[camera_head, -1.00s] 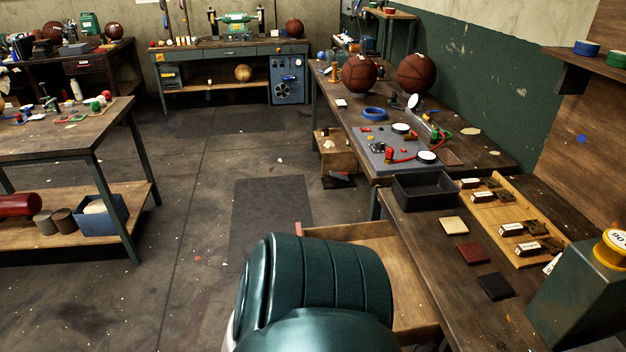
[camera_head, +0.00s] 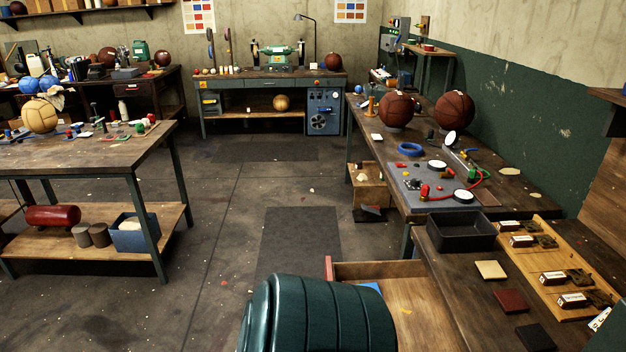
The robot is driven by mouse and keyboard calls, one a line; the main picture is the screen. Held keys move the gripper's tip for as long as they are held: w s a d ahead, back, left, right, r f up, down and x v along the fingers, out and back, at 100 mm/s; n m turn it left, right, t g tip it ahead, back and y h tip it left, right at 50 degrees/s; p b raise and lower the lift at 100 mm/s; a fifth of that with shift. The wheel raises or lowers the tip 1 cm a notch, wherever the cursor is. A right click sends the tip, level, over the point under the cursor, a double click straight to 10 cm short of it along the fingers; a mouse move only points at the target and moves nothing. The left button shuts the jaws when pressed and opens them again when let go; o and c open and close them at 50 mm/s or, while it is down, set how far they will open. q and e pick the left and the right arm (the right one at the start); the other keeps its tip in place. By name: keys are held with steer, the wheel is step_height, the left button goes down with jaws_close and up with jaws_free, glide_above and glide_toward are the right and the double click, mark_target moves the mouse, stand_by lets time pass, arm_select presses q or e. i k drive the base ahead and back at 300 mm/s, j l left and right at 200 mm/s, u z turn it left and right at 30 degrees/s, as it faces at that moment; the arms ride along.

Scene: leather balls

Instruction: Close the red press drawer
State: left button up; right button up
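An open wooden drawer (camera_head: 412,308) juts out to the left from under the dark workbench at the lower right. A bit of its red front (camera_head: 328,268) shows at its far left corner. A blue thing (camera_head: 372,287) shows inside near that corner. A large teal ribbed part of my own arm (camera_head: 322,318) covers the near left of the drawer and most of its front. Neither gripper can be seen, and whether my arm touches the drawer is hidden.
The workbench above the drawer holds a black tray (camera_head: 461,232), leather swatches (camera_head: 511,301) and a wooden stamp board (camera_head: 548,266). A bench with two basketballs (camera_head: 396,110) stands beyond. Open floor (camera_head: 215,260) lies left of the drawer, with another table (camera_head: 90,150) further left.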

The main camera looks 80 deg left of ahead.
mark_target(421, 323)
steer(key=u, duration=2.4)
steer(key=k+j, duration=0.3)
steer(key=k, duration=0.15)
